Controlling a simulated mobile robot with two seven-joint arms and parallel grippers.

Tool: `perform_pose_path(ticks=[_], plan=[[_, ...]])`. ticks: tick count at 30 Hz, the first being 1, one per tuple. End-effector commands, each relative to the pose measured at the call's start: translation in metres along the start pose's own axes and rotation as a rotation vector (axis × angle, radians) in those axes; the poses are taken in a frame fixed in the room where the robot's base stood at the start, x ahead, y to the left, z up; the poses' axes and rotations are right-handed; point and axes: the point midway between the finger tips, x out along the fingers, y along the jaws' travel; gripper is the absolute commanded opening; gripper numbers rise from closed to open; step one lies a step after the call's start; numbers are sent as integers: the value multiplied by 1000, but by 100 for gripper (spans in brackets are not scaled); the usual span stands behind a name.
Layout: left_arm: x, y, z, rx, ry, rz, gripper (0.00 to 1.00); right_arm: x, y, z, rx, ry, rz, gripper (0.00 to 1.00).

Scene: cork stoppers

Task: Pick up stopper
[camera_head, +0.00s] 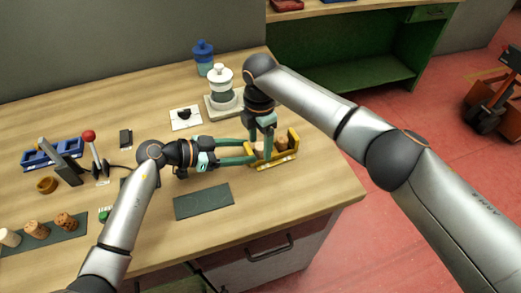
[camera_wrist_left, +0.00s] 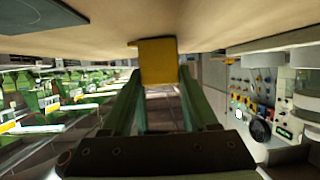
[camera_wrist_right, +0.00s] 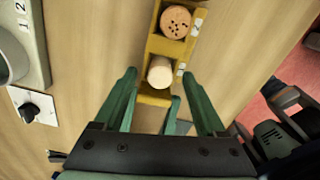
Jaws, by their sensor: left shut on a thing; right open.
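A yellow rack (camera_head: 289,160) on the workbench holds two stoppers. In the right wrist view the rack (camera_wrist_right: 155,97) shows a plain pale stopper (camera_wrist_right: 160,72) in the near compartment and a speckled stopper (camera_wrist_right: 175,21) in the far one. My left gripper (camera_head: 246,152) reaches in from the left, low over the bench, and is shut on the rack's near end. In the left wrist view the rack's yellow end (camera_wrist_left: 157,61) is between its fingers. My right gripper (camera_wrist_right: 160,75) points down, open, its fingers on either side of the pale stopper's position, not closed on it.
A dark mat (camera_head: 203,201) lies in front of my left gripper. Several stoppers (camera_head: 66,221) stand on another mat at the left. A white-and-grey bottle device (camera_head: 221,88), blue bottle (camera_head: 203,57), knob plate (camera_head: 186,117) and red-knobbed lever (camera_head: 90,138) stand behind. The bench's right edge is near the rack.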

Motion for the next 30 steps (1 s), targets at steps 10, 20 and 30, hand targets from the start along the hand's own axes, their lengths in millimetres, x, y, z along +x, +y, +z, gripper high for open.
perform_pose_path(ticks=[10,20,30], plan=[[0,0,0,0,-1,0,0,0,0,0,0,0,0,51],[0,0,0,-1,-1,0,0,0,0,0,0,0,0,14],[0,0,0,-1,-1,0,0,0,0,0,0,0,0,0]])
